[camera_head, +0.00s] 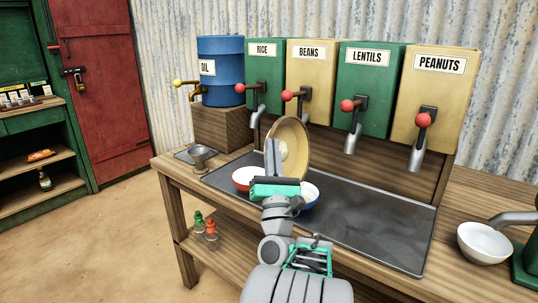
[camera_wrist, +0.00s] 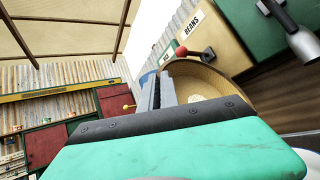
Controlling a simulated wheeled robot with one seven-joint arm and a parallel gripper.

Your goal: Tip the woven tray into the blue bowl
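The round tan woven tray (camera_head: 297,138) is tipped steeply, almost on edge, above the dark counter mat. A pale heap shows on its face, partly behind my fingers; it also shows beside the fingers in the wrist view (camera_wrist: 215,84). My gripper (camera_head: 272,150) has its two fingers close together at the tray's left edge and appears shut on its rim. The blue bowl (camera_head: 311,199) stands below the tray, just right of my gripper and partly hidden by it. Its inside looks white; its contents cannot be told.
A red bowl (camera_head: 241,178) stands left of my gripper. Dispensers with red-knobbed levers and spouts line the back, including lentils (camera_head: 366,90). A blue oil drum (camera_head: 221,72) is at back left. A white bowl (camera_head: 484,243) sits far right. The mat's right half (camera_head: 385,225) is clear.

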